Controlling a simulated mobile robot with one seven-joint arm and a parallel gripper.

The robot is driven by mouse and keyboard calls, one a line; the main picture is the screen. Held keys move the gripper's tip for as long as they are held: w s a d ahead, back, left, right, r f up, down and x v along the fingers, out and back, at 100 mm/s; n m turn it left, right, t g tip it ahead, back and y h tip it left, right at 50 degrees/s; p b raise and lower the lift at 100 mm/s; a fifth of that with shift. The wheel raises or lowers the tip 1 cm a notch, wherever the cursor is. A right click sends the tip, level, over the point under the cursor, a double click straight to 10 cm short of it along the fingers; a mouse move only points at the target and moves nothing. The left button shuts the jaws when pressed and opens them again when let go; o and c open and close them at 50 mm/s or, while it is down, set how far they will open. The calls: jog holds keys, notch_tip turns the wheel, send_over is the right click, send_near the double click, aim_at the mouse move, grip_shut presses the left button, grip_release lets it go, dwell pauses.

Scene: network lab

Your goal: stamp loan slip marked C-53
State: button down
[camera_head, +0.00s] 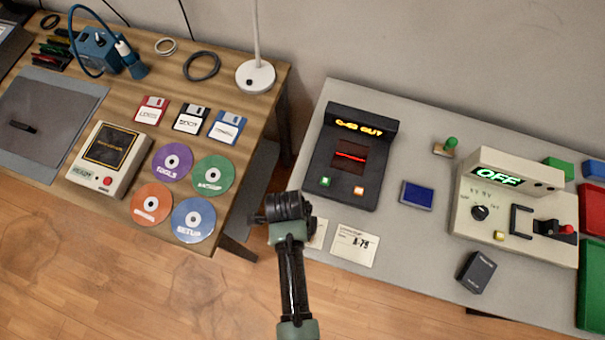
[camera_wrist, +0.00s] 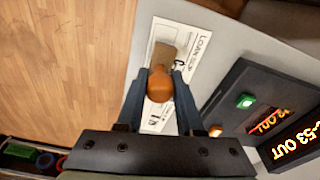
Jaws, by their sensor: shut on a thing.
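My gripper (camera_wrist: 158,92) is shut on an orange-handled stamp (camera_wrist: 160,84). Its brown block (camera_wrist: 164,54) covers part of a white loan slip (camera_wrist: 180,36). I cannot tell whether stamp and slip touch. The slip's code is mostly hidden; only a bit like a "C" shows. In the head view my gripper (camera_head: 284,208) hangs over the grey table's left front corner and hides most of that slip (camera_head: 317,234). A second slip, marked A-79 (camera_head: 355,245), lies to its right. The black reader (camera_head: 348,160) shows "C-53 OUT". A blue ink pad (camera_head: 417,194) lies right of it.
A green-handled stamp (camera_head: 447,147) stands behind the ink pad. A beige device (camera_head: 513,205) reading "OFF" and a dark box (camera_head: 477,272) are farther right. The wooden table (camera_head: 120,235) at left holds discs and floppies. A gap separates the tables.

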jog(key=shift+f, duration=0.5)
dwell(1.3)
notch_tip(320, 180, up, 7)
jog(key=p, duration=0.7)
dwell(0.8)
